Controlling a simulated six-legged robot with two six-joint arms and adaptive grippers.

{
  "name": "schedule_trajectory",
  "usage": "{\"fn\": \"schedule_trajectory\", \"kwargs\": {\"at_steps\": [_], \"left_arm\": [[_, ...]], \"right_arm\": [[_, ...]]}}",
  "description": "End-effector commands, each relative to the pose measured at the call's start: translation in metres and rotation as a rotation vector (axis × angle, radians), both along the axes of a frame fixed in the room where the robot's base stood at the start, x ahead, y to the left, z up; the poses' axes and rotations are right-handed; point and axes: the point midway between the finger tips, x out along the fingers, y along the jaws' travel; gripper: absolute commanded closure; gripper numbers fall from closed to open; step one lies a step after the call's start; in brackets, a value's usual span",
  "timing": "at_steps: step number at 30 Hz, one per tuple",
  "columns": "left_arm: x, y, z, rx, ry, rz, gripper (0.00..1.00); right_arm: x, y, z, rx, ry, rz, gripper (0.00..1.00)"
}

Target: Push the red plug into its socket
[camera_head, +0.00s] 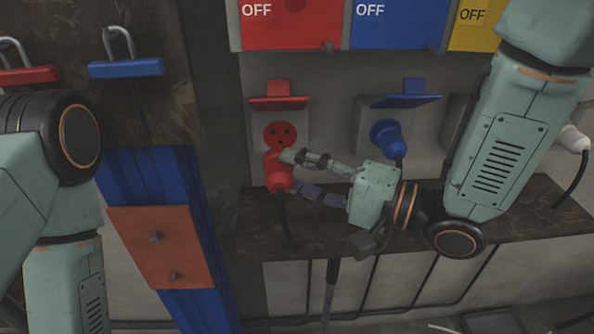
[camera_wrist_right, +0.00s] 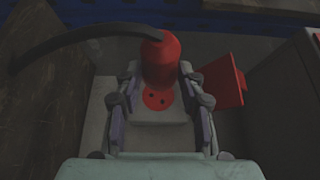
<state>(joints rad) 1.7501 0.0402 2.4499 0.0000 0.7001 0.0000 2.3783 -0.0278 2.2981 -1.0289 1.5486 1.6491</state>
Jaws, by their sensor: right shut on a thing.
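The red plug (camera_head: 277,172) with its black cable is in my right gripper (camera_head: 286,175), just below the red socket (camera_head: 280,134). The socket's round face with dark holes is visible above the plug, so the plug is apart from it or only overlaps its lower edge. In the right wrist view the plug (camera_wrist_right: 160,62) sits between the fingers of my right gripper (camera_wrist_right: 158,85), with part of the red socket (camera_wrist_right: 157,99) behind it. The socket's red flap (camera_head: 278,102) is lifted. My left arm shows at the left, but its gripper is out of view.
A blue plug (camera_head: 386,138) sits in the socket to the right under a raised blue flap (camera_head: 405,100). A brown shelf (camera_head: 330,235) runs below the sockets. Red and blue OFF panels (camera_head: 290,25) hang above. A white plug (camera_head: 572,138) is at the far right.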

Motion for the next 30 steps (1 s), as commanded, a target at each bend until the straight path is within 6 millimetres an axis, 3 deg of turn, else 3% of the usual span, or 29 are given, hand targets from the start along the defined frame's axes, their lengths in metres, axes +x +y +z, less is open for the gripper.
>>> {"fn": "schedule_trajectory", "kwargs": {"at_steps": [10,30], "left_arm": [[0.000,0.000,-0.002,0.000,0.000,0.000,1.00],[0.000,0.000,-0.021,0.000,0.000,0.000,1.00]], "right_arm": [[0.005,0.000,0.000,0.000,-0.001,0.000,0.89],[0.056,0.003,0.000,0.000,-0.002,0.001,0.89]]}}
